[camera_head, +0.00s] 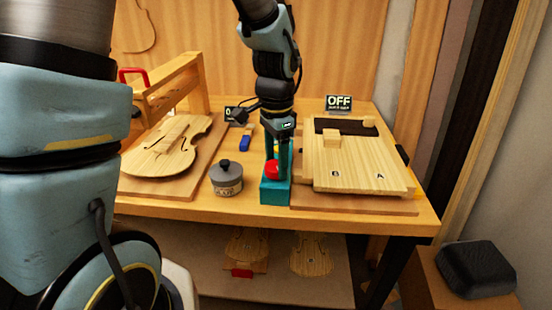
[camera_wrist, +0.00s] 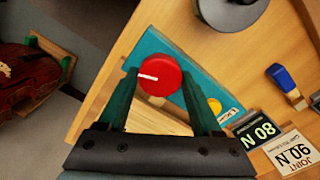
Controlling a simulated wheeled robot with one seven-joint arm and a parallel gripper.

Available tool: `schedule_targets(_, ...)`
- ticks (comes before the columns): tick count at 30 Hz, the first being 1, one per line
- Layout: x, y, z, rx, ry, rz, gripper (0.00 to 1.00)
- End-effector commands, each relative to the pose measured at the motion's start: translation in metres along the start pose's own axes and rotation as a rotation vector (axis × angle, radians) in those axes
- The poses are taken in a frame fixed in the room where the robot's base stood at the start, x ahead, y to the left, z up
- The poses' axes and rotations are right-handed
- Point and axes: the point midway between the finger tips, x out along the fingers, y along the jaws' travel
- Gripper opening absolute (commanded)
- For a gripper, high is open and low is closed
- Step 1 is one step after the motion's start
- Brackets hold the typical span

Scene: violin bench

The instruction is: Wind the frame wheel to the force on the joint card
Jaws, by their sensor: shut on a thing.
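The red wheel (camera_wrist: 158,76), with a white mark pointing left, sits on the teal frame (camera_wrist: 205,68). The wheel also shows in the head view (camera_head: 271,170), on the frame (camera_head: 275,192) at the bench's front. My gripper (camera_wrist: 160,84) reaches down over it and is shut on the wheel, a finger on each side. A dark display (camera_wrist: 254,131) beside the frame, upside down in the wrist view, seems to read 80 N. The white joint card (camera_wrist: 293,153) next to it, also upside down, seems to read 90 N.
A grey lidded pot (camera_head: 227,180) stands just left of the frame, with a violin body (camera_head: 168,148) farther left. A pale wooden box (camera_head: 355,165) with buttons A and B is close on the right; an OFF sign (camera_head: 339,103) is behind it. A blue item (camera_head: 245,141) lies behind the pot.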

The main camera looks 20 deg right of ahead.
Motion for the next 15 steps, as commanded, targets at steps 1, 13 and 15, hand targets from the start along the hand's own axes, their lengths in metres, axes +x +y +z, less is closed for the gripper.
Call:
schedule_targets(1, -0.0010, -0.0003, -0.0008, 0.014, 0.002, -0.001, 0.11)
schedule_targets(13, -0.0003, 0.0000, -0.0014, 0.046, 0.003, -0.002, 0.11)
schedule_targets(15, -0.0003, 0.0000, -0.0014, 0.046, 0.003, -0.002, 0.11)
